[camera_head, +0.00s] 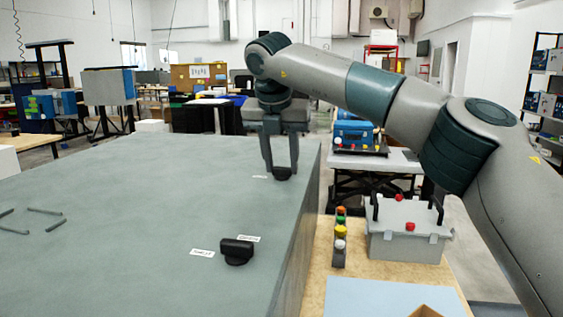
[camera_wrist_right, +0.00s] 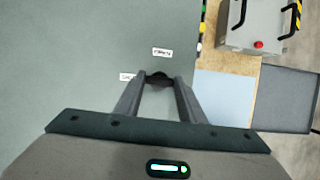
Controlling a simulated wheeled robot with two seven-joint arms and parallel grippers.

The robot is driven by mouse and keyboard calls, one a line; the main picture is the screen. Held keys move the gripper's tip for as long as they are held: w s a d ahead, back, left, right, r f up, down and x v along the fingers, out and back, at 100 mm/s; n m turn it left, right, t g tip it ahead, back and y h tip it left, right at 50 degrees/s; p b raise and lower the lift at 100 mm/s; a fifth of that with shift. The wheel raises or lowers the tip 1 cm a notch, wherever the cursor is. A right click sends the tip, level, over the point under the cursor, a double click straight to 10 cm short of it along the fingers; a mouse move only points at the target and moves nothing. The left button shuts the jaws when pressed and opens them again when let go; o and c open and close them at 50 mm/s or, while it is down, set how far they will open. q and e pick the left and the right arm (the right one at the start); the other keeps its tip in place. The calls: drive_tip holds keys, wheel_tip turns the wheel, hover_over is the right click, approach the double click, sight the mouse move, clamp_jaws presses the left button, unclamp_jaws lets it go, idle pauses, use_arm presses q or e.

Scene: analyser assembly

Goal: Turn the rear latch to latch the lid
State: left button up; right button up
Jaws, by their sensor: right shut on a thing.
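The large grey-green lid (camera_head: 130,220) fills the left and middle of the head view. The rear latch (camera_head: 283,173), a black knob, sits near the lid's far right edge, largely hidden by my fingers. My right gripper (camera_head: 282,168) points down from above with its fingers shut on this latch. In the right wrist view the latch (camera_wrist_right: 158,77) shows dark between the fingertips of the gripper (camera_wrist_right: 160,82), with small white labels beside it. A second black latch (camera_head: 237,251) stands nearer on the lid between two white labels. My left gripper is not in view.
A wooden bench right of the lid holds a grey case (camera_head: 408,230) with black handles and a row of coloured-cap bottles (camera_head: 340,240). Thin grey bars (camera_head: 45,211) lie on the lid at left. The lid's middle is clear.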

drive_tip(key=o, duration=1)
drive_tip(key=shift+o, duration=0.2)
drive_tip(key=shift+r, duration=0.15)
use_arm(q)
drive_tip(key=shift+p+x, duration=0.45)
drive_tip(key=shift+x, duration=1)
use_arm(e)
drive_tip(key=v, duration=1.7)
